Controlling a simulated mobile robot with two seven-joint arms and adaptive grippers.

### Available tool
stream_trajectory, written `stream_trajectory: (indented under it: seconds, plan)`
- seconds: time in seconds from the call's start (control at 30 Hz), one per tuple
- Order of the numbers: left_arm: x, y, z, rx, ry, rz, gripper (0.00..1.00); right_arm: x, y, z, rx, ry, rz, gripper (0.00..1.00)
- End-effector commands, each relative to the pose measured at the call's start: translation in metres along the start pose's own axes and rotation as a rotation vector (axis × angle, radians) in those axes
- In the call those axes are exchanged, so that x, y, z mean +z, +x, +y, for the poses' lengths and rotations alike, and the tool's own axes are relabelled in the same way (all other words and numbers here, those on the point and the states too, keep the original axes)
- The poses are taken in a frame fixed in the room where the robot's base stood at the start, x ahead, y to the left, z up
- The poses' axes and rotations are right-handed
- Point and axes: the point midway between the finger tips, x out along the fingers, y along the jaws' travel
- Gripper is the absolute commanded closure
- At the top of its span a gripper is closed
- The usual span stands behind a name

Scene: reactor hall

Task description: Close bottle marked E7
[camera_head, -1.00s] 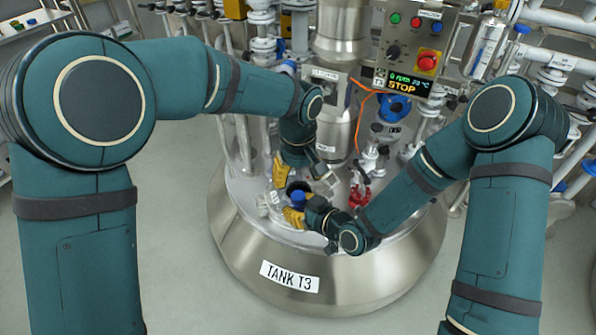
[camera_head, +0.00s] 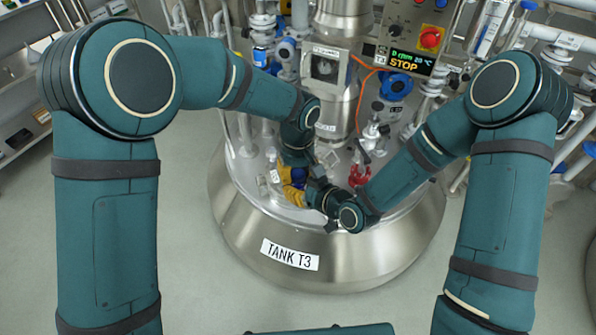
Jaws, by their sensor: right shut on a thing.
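A blue cap (camera_head: 299,174) shows between my two grippers, above the left part of the tank top. My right gripper (camera_head: 297,189), with yellow fingers, is shut on the blue cap. My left gripper (camera_head: 284,171), also with yellow fingers, is just behind and left of it. A pale bottle (camera_head: 275,177) with a small label shows beside the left fingers; the label is too small to read. The bottle's mouth is hidden by the cap and fingers, so I cannot tell if the cap touches it. I cannot tell whether the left fingers grip the bottle.
The steel tank (camera_head: 290,278) labelled TANK T3 stands below. A red clamp-like part (camera_head: 359,174) is on its top, right of the grippers. A control panel (camera_head: 415,38) reads STOP. An orange cable (camera_head: 360,95) hangs behind. Pipes crowd the back.

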Motion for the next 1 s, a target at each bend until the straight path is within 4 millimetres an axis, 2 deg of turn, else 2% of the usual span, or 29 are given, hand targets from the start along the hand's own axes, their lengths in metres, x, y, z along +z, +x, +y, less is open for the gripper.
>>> stream_trajectory:
  seconds: [0.03,0.07,0.1,0.37,0.67,0.93,0.97,1.0]
  plan:
    - [0.0000,-0.0002,0.0001,0.000,0.000,0.000,0.89,-0.0002,0.0000,0.0000,0.000,0.000,0.000,1.00]
    - [-0.0001,-0.0002,0.0001,0.000,0.000,0.000,0.99,-0.0002,0.0000,0.0000,0.000,0.000,0.000,1.00]
    - [0.0000,-0.0002,0.0001,0.000,0.000,0.000,1.00,-0.0002,0.0000,0.0000,0.000,0.000,0.001,1.00]
    - [0.0000,-0.0002,0.0002,0.001,0.014,0.000,1.00,-0.0003,0.0001,-0.0001,0.000,0.000,0.001,1.00]
    - [0.0002,-0.0001,0.0006,0.001,0.280,0.000,1.00,-0.0003,0.0001,-0.0002,-0.001,0.000,0.001,1.00]
    - [0.0002,-0.0001,0.0006,0.001,0.293,0.001,1.00,-0.0005,0.0001,-0.0004,-0.001,-0.001,0.001,1.00]
    - [0.0002,-0.0001,0.0007,0.001,0.293,0.001,0.64,-0.0005,0.0001,-0.0004,-0.001,-0.001,0.001,1.00]
    - [0.0002,-0.0001,0.0006,0.001,0.292,0.000,0.50,-0.0005,0.0001,-0.0004,-0.001,-0.001,0.001,1.00]
